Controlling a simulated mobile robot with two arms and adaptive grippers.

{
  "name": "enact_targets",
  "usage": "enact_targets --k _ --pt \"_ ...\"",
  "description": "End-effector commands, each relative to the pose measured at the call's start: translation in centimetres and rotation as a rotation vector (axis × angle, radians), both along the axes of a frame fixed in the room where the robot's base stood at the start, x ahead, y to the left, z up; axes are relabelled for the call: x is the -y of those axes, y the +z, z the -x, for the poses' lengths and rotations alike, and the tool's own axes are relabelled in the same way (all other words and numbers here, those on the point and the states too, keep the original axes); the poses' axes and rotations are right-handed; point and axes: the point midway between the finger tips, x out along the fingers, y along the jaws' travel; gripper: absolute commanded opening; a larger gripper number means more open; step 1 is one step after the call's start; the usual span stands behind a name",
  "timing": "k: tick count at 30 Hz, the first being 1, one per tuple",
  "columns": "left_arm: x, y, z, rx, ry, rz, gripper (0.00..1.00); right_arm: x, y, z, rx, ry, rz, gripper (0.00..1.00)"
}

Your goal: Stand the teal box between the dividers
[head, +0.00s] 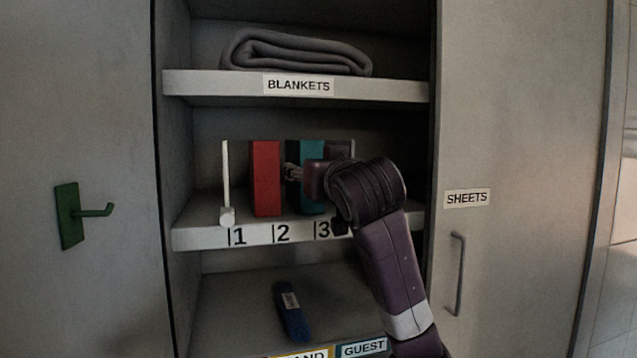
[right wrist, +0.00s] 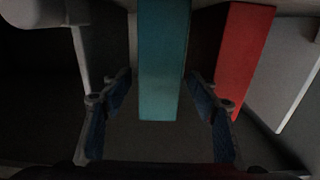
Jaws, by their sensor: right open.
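The teal box (head: 313,202) stands upright on the numbered middle shelf, above the 2 and 3 marks, to the right of a red box (head: 265,178). My right gripper (head: 302,172) is at the teal box and hides part of it. In the right wrist view, the teal box (right wrist: 163,60) stands between the two open fingers, with a gap on each side. A white divider (head: 225,180) stands left of the red box. Another pale divider (right wrist: 80,58) shows on the teal box's other side in the right wrist view. My left gripper is not in view.
The red box (right wrist: 243,55) is close beside one finger. A folded grey blanket (head: 295,53) lies on the upper shelf (head: 215,85). A blue object (head: 291,312) lies on the lower shelf. Cabinet doors stand on both sides, with a green hook (head: 75,213) on the left one.

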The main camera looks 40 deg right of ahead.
Motion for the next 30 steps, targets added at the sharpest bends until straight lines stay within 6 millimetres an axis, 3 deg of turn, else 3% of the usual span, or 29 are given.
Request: enact_targets --k 3,9,30 --pt "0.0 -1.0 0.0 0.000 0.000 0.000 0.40 -1.1 -0.1 2.1 0.006 0.001 0.002 0.55" --pt "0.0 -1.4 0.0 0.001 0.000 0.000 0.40 -2.2 0.0 3.9 0.002 0.001 0.000 0.55" --pt "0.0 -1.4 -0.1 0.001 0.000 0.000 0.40 -2.3 0.0 4.2 0.000 0.000 0.000 0.55"
